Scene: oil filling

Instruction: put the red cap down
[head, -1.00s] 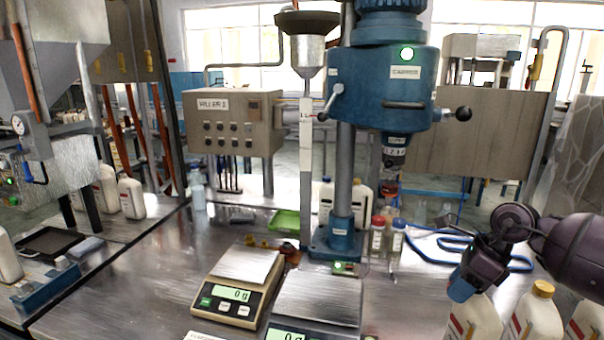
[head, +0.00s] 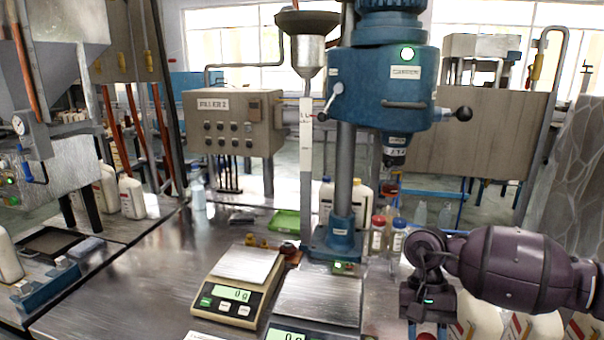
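My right gripper (head: 428,326) is at the bottom edge of the head view, right of the front scale, and points down. A small red piece, which looks like the red cap (head: 426,336), shows right at its fingers, cut off by the picture edge. The fingers are mostly out of view. The cap appears to be held, and I cannot tell whether it touches the table. My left gripper is not in view.
The front scale (head: 318,300) and the rear scale (head: 240,280) stand left of the gripper. White bottles (head: 478,318) stand below my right arm. The metal table (head: 150,290) is clear at left.

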